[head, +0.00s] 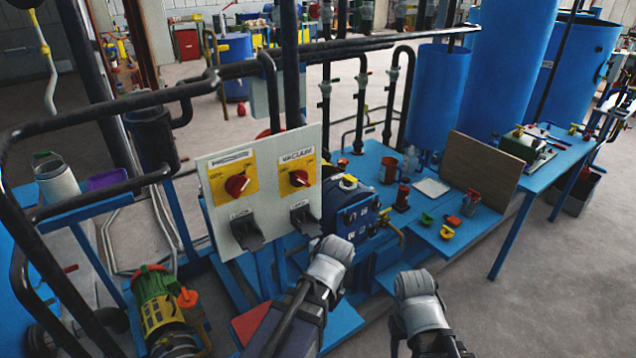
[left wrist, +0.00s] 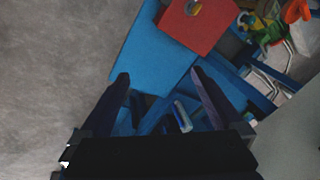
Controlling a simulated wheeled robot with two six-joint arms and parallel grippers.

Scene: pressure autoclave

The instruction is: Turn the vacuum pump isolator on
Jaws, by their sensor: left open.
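A pale upright panel (head: 218,168) stands left of centre in the head view. It carries two yellow plates with red rotary knobs. The right one, labelled vacuum, is the vacuum pump isolator (head: 299,178). The left isolator knob (head: 237,186) has a different label, too blurred to read surely. I cannot tell the knob's on or off position. My left gripper (left wrist: 161,80) is open and empty in the left wrist view, above blue surfaces. Neither isolator knob shows in that view. In the head view my arms enter low, but no fingers show. My right gripper is not in view.
Grey sockets (head: 247,232) sit under the knobs. Black pipes (head: 225,72) pass above and left of the panel. A green and yellow pump (head: 158,305) stands below left. A red box (left wrist: 197,22) lies ahead of my left fingers. Open floor (head: 570,270) is at right.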

